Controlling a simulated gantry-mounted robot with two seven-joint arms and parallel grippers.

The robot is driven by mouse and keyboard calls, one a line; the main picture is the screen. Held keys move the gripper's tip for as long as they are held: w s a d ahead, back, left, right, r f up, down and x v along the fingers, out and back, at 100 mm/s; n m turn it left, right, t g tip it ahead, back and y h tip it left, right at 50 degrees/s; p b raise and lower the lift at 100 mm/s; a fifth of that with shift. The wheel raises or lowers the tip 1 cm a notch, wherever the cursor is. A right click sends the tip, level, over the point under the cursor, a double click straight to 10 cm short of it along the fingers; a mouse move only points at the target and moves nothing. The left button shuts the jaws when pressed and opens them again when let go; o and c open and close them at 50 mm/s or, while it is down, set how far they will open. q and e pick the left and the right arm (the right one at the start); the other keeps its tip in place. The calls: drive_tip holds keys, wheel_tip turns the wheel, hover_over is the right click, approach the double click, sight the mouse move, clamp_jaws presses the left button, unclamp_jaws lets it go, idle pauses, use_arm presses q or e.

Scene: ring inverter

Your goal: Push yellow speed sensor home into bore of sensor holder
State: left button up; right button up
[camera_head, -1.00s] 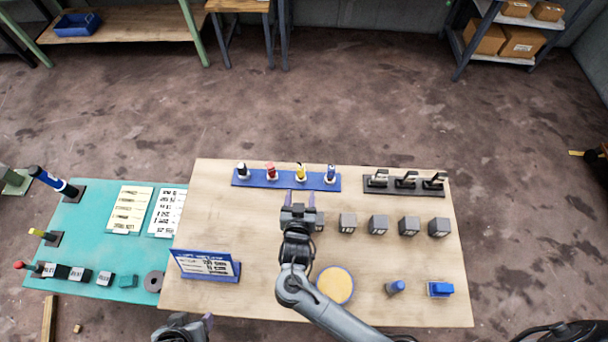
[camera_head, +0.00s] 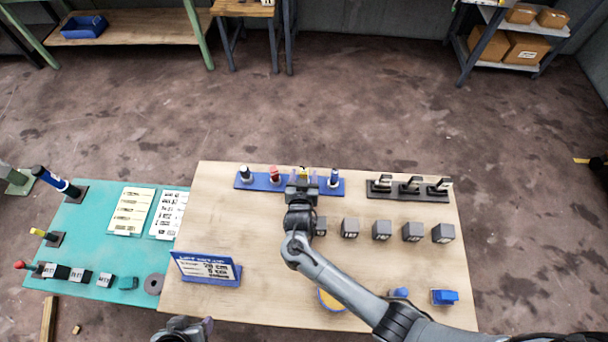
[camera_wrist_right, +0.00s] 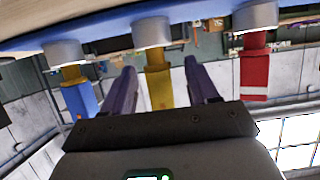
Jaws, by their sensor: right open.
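The blue sensor holder (camera_head: 262,184) lies along the back edge of the wooden table, with light round collars on it. The yellow speed sensor (camera_head: 304,172) stands in its collar between the red and blue sensors. My right gripper (camera_head: 302,179) is at the yellow sensor and hides its lower part in the head view. In the right wrist view, which looks inverted, the yellow sensor (camera_wrist_right: 158,88) lies between the open purple fingers, with gaps on both sides. Its end sits at the collar (camera_wrist_right: 152,33); seating depth cannot be told. My left gripper (camera_head: 187,330) is partly cut off at the bottom edge.
The red sensor (camera_head: 274,173) and blue sensor (camera_head: 334,177) stand close on either side. A row of dark grey blocks (camera_head: 382,230) stands nearer. A black rack (camera_head: 410,188) is at right, and a sign (camera_head: 206,268) stands at left.

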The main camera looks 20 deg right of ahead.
drive_tip(key=shift+w+d+f, duration=0.15)
drive_tip(key=shift+w+f, duration=0.05)
drive_tip(key=shift+w, duration=0.05)
drive_tip(key=c, duration=1.1)
drive_tip(key=shift+r, duration=0.2)
